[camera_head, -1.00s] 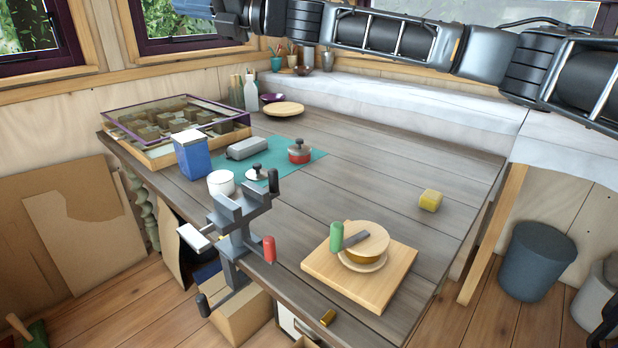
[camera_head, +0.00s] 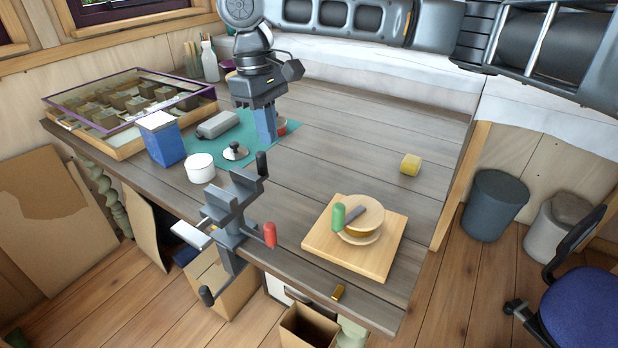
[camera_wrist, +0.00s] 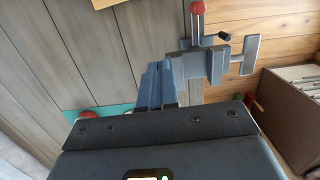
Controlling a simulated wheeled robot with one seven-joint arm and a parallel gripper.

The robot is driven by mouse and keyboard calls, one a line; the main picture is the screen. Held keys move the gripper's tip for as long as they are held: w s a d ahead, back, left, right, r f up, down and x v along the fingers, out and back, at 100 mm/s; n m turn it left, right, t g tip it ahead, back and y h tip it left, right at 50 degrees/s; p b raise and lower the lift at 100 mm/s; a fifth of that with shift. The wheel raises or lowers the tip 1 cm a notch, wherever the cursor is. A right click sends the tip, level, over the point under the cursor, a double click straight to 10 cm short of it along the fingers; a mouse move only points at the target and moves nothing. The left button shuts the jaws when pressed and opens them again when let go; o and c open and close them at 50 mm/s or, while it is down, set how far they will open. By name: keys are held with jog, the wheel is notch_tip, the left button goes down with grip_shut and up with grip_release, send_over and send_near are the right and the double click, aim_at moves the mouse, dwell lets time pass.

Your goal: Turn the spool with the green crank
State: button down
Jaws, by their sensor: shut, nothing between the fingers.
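The spool (camera_head: 365,224) is a pale wooden disc-topped reel on a square wooden board (camera_head: 318,250) near the table's front right. Its green crank handle (camera_head: 338,216) stands upright at the left end of a dark crank arm (camera_head: 355,215) lying across the top. My gripper (camera_head: 266,138) points down over the teal mat, well behind and left of the spool. Its blue fingers are together and empty, and they partly hide a red pot (camera_head: 282,126). The fingers also show in the wrist view (camera_wrist: 160,85); the spool is not visible there.
A grey clamp device (camera_head: 236,200) with a red knob (camera_head: 270,234) stands at the front edge, left of the board. A white cup (camera_head: 200,168), pot lid (camera_head: 235,151) and blue box (camera_head: 162,140) are left. A yellow block (camera_head: 411,164) lies right. The middle tabletop is clear.

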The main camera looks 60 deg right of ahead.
aim_at(334, 209)
jog(key=s+f+g, duration=0.1)
jog(key=s+f, duration=0.3)
jog(key=s, duration=0.2)
jog(key=s+a+f+g+p, duration=0.1)
jog(key=s+f+g, duration=0.1)
jog(key=s+f, duration=0.2)
jog(key=shift+s+m, duration=0.4)
jog(key=shift+s, duration=0.95)
jog(key=shift+s+a+n+p, duration=0.3)
jog(key=shift+n+p, duration=0.2)
jog(key=shift+p, duration=0.25)
jog(key=shift+s+a+r+n+h+p, duration=0.15)
jog(key=shift+s+n+h+p, duration=0.1)
jog(key=shift+s+n+p, duration=0.2)
jog(key=shift+s+a+n+h+p, duration=0.15)
jog(key=shift+s+n+h+p, duration=0.15)
jog(key=shift+n, duration=0.25)
jog(key=shift+s+a+n+h+p, duration=0.2)
jog(key=shift+s+n+h+p, duration=0.35)
jog(key=shift+s+n, duration=0.6)
jog(key=shift+w+n, duration=0.2)
jog(key=shift+n, duration=0.05)
jog(key=shift+w, duration=0.1)
